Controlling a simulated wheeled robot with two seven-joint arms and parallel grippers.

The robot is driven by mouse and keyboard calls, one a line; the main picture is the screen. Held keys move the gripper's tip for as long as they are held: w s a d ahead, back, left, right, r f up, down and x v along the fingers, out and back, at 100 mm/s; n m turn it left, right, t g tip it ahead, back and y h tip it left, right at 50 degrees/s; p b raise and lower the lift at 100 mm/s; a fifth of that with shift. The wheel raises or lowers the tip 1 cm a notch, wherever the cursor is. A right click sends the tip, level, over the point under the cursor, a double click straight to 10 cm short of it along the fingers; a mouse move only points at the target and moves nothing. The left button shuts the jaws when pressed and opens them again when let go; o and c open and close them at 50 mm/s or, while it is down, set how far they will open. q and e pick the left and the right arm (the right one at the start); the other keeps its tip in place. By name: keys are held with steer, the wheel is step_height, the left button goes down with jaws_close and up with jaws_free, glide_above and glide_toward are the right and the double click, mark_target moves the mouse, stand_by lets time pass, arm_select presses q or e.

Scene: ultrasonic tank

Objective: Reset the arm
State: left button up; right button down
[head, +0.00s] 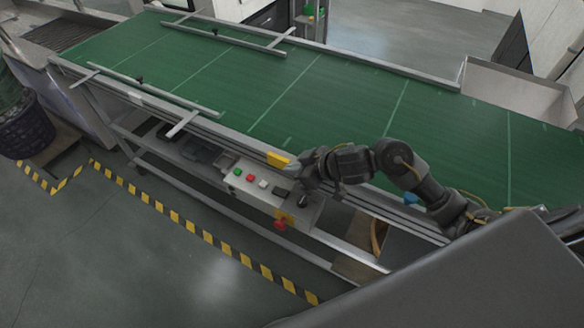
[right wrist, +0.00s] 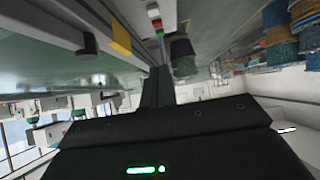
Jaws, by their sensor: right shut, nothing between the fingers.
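My right arm reaches in from the right in the head view, over the front edge of the green conveyor (head: 450,120). Its right gripper (head: 307,183) is at the right end of the grey button panel (head: 245,187), just above or beside it; I cannot tell whether it touches. In the right wrist view the dark fingers of the right gripper (right wrist: 157,88) are together with nothing between them. My left gripper is not in view.
The panel carries green (head: 237,172), red (head: 250,177) and white (head: 263,183) buttons. A red knob (head: 280,224) sits on its front. A yellow piece (head: 278,160) is on the conveyor's front rail. A dark basket (head: 28,122) stands far left.

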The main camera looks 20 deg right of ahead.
stand_by(0.4)
steer(key=s+d+f+m+g+h, duration=0.2)
steer(key=s+f, duration=0.1)
steer(key=s, duration=0.5)
steer(key=s+d+f+m+g+h, duration=0.1)
steer(key=s+d+f+m+h, duration=0.2)
steer(key=s, duration=0.6)
steer(key=s+d+f+m+g+h, duration=0.15)
steer(key=s+f, duration=0.25)
steer(key=s, duration=0.4)
step_height(320, 180, down, 30)
steer(key=s+g+b, duration=0.2)
steer(key=b, duration=0.3)
steer(key=s+d+f+b, duration=0.1)
steer(key=s+f+b, duration=0.1)
steer(key=s+f, duration=0.6)
steer(key=s+d+f+b, duration=0.2)
steer(key=s+f, duration=0.6)
steer(key=f, duration=0.5)
steer(key=shift+s+n+g, duration=0.15)
steer(key=shift+n+g, duration=0.2)
steer(key=shift+n, duration=0.1)
